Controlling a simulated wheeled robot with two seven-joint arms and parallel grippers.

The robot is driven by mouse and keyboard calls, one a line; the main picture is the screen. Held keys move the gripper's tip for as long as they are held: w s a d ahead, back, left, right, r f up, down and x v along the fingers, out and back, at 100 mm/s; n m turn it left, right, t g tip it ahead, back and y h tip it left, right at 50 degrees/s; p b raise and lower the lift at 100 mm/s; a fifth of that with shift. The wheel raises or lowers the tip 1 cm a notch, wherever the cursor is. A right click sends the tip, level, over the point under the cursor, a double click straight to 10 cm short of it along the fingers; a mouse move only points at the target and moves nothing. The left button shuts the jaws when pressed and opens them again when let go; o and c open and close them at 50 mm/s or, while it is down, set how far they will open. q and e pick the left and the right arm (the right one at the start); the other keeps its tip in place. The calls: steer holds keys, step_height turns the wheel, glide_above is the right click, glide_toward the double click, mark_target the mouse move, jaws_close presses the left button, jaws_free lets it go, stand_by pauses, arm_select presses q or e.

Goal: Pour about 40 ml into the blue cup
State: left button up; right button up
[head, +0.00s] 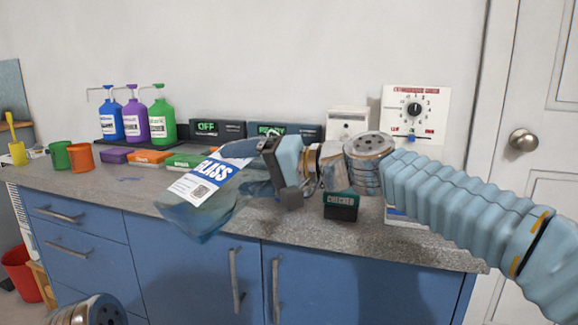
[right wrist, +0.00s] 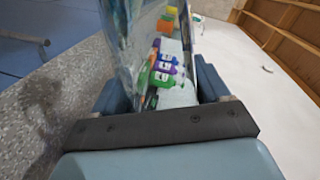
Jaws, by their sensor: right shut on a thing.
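My right gripper (head: 270,165) is shut on a see-through bluish vessel (head: 196,222) with a white and blue label reading GLASS. The vessel is tilted and is held in front of the counter's front edge. In the right wrist view the clear vessel (right wrist: 122,30) stands between the fingers of my right gripper (right wrist: 155,95). I cannot tell how much liquid is in it. No blue cup can be made out. A green cup (head: 61,155), an orange cup (head: 80,158) and a yellow cup (head: 18,153) stand at the counter's left end. My left gripper does not show.
Blue, purple and green pump bottles (head: 161,118) stand at the back of the grey counter (head: 85,184). Coloured blocks (head: 147,157) lie before them. A dark box marked CHECKED (head: 341,205) sits right of the vessel. A dial panel (head: 415,113) is on the wall.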

stand_by(0.5)
steer(key=shift+r+p, duration=0.55)
steer(key=r+n+p, duration=0.1)
steer(key=w+d+r+n+h+p, duration=0.1)
steer(key=p, duration=0.1)
steer(key=w+r+n+h+p, duration=0.1)
steer(key=r+n+p, duration=0.1)
steer(key=shift+d+r+t, duration=0.1)
steer(key=shift+d+t, duration=0.25)
steer(key=shift+t, duration=0.05)
steer(key=shift+r+n+t+h+p, duration=0.15)
steer(key=shift+n+t+h+p, duration=0.15)
steer(key=shift+n, duration=0.25)
steer(key=shift+r+n+t+h+p, duration=0.1)
steer(key=shift+r+n+t+h, duration=0.1)
steer(key=shift+n+h, duration=0.3)
steer(key=shift+d+n, duration=0.1)
steer(key=shift+n, duration=0.45)
steer(key=shift+w+d+f+n+t+h, duration=0.1)
steer(key=shift+w+d+n+t+h, duration=0.1)
steer(key=shift+n+t+h, duration=0.25)
steer(key=shift+w+d+f+n+t+h, duration=0.15)
steer(key=shift+n+t+h, duration=0.15)
steer(key=shift+n, duration=0.25)
steer(key=shift+r, duration=0.15)
